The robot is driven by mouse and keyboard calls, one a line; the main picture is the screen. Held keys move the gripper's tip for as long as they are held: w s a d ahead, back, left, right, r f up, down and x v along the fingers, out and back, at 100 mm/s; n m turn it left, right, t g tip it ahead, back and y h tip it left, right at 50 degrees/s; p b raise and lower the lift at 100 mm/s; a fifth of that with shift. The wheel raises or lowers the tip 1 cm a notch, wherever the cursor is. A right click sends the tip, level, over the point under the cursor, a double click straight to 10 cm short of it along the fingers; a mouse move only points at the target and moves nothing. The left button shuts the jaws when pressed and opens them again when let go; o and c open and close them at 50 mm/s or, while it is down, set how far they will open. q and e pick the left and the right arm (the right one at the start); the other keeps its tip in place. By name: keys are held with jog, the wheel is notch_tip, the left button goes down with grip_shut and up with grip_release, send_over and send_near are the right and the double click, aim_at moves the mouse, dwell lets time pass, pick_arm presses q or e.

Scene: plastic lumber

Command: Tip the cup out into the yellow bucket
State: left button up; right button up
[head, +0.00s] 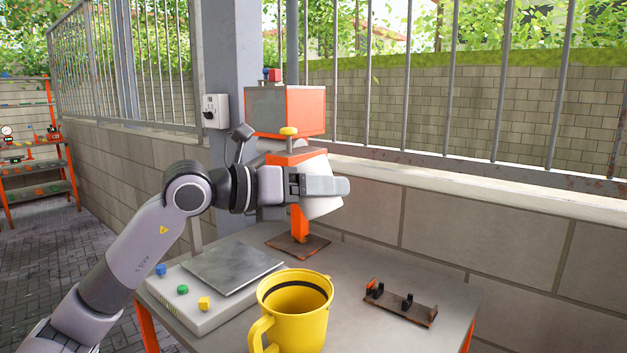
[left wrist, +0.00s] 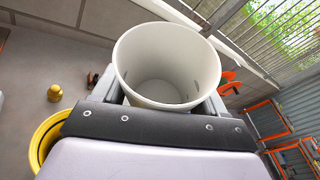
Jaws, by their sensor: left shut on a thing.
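A white cup (head: 322,206) is held in my left gripper (head: 335,187), which is shut on it above the table's back part. The gripper hides part of the cup in the head view, and the cup looks tilted there. In the left wrist view I look into the open mouth of the cup (left wrist: 165,60); I cannot clearly tell what is inside. The yellow bucket (head: 292,318) stands upright on the table, lower and nearer than the cup, with its handle at the left. The bucket's rim also shows in the left wrist view (left wrist: 42,140). My right gripper is not in view.
A grey scale (head: 232,266) with coloured knobs stands left of the bucket on the table (head: 360,330). An orange machine (head: 284,110) stands behind the gripper. A small dark rack (head: 401,303) lies to the right. A wall and fence close off the back.

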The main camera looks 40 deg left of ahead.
pick_arm(q)
jog(key=shift+d+r+m+g+p, duration=0.15)
jog(key=shift+r+m+g+p, duration=0.2)
jog(key=shift+r+p, duration=0.25)
jog(key=shift+d+r+m+y+p, duration=0.15)
jog(key=shift+m+y+p, duration=0.15)
jog(key=shift+m+y, duration=0.15)
jog(key=shift+d+r+m+g+y+p, duration=0.3)
jog(key=shift+m+g+y+p, duration=0.15)
jog(key=shift+m, duration=0.25)
jog(key=shift+w+d+m+y+p, duration=0.15)
jog(key=shift+d+m+y+p, duration=0.05)
jog(key=shift+m+y+p, duration=0.25)
jog(key=shift+d+f, duration=0.15)
jog(key=shift+f, duration=0.35)
jog(key=s+d+f+m+g+h, duration=0.1)
jog(key=d+f+m+g+h, duration=0.2)
jog(key=d+f, duration=0.4)
jog(key=s+d+f+m+g+h, duration=0.2)
jog(key=d+f+m+h, duration=0.3)
jog(key=f, duration=0.8)
jog(key=d+m+g, duration=0.1)
jog(key=d, duration=0.2)
jog(key=shift+f+h+p, duration=0.25)
jog(key=shift+h+p, duration=0.1)
